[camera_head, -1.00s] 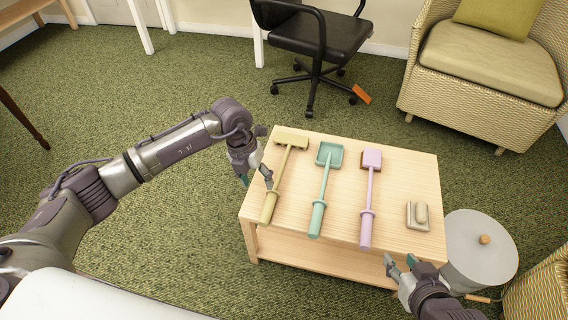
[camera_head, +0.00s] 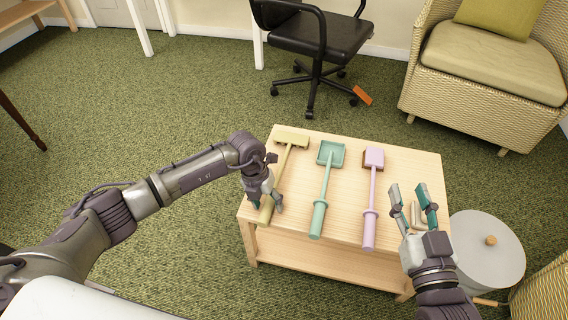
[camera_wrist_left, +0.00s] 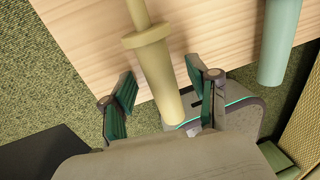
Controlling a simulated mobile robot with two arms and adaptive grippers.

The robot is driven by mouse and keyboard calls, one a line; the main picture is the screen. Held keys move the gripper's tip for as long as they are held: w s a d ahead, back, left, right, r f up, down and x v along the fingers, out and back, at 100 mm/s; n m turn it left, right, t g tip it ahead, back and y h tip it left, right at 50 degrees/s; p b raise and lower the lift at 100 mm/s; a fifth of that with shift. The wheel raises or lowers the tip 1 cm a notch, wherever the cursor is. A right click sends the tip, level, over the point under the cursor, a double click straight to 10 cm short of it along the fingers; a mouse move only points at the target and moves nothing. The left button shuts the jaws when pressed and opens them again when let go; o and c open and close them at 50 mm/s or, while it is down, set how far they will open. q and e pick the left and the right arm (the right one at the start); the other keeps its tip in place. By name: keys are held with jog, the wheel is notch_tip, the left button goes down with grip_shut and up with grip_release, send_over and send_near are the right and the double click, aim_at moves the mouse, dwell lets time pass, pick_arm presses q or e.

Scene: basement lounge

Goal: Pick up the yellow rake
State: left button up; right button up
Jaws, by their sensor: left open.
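The yellow rake (camera_head: 287,158) lies on the wooden table (camera_head: 340,185), with its head at the far edge and its thick handle end toward me. My left gripper (camera_head: 266,208) is at the handle's near end, partly covering it. In the left wrist view the open fingers of my left gripper (camera_wrist_left: 160,78) stand on either side of the rake handle (camera_wrist_left: 158,70), with gaps visible. My right gripper (camera_head: 413,208) is open and empty over the table's right side.
A teal shovel (camera_head: 325,180) and a pink-purple tool (camera_head: 371,195) lie to the right of the rake. A small beige-grey item (camera_head: 416,212) is partly hidden behind my right gripper. A lidded bin (camera_head: 487,255) stands right of the table. An office chair (camera_head: 318,45) stands beyond it.

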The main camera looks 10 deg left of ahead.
pick_arm(q)
jog(key=shift+f, duration=0.15)
jog(key=shift+c, duration=0.4)
jog(key=c, duration=1.1)
grip_shut()
